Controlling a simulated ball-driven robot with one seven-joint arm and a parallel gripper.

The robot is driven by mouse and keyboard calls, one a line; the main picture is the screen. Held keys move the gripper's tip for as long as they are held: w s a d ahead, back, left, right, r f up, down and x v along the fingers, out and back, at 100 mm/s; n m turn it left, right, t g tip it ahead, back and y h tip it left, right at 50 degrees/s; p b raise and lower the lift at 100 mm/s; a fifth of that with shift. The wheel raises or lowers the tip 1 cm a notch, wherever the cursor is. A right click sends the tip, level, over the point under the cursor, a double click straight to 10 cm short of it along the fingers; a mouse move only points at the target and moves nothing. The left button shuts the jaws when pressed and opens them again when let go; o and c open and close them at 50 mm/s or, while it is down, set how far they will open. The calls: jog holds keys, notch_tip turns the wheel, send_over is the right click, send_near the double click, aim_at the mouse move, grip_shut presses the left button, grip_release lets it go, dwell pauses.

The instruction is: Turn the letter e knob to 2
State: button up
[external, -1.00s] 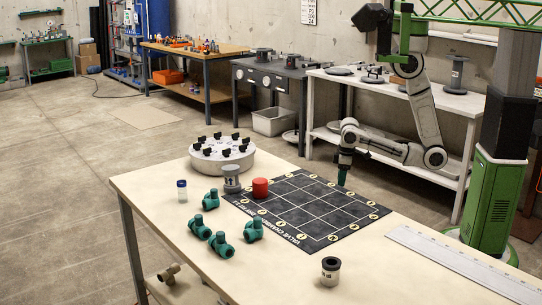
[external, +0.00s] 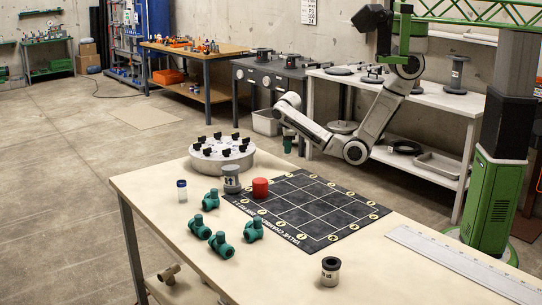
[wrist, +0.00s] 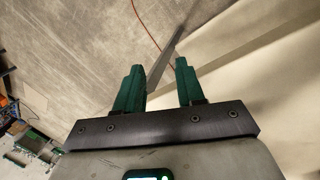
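A round grey-white unit (external: 222,163) with several black knobs (external: 219,136) around its top stands at the table's far left corner. The knob letters are too small to read, so I cannot tell which is letter e. My gripper (external: 288,145) points down to the right of the round unit, near the table's far edge and apart from it. In the wrist view my gripper (wrist: 160,78) has its two green fingers spread with nothing between them. That view shows floor and the pale table edge; no knob is in it.
A black grid mat (external: 318,208) covers the table's middle. A dark-topped jar (external: 330,272) stands nearer.

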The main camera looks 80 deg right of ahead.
jog(key=w+a+r+n+y, duration=0.1)
jog(key=w+a+r+n, duration=0.1)
jog(key=w+r, duration=0.65)
notch_tip(320, 180, up, 8)
jog(key=n+y, duration=0.2)
jog(key=n, duration=0.2)
send_over(246, 138)
jog(key=shift+g, duration=0.4)
jog(key=f, duration=1)
jog(key=shift+d+f, duration=0.2)
grip_shut()
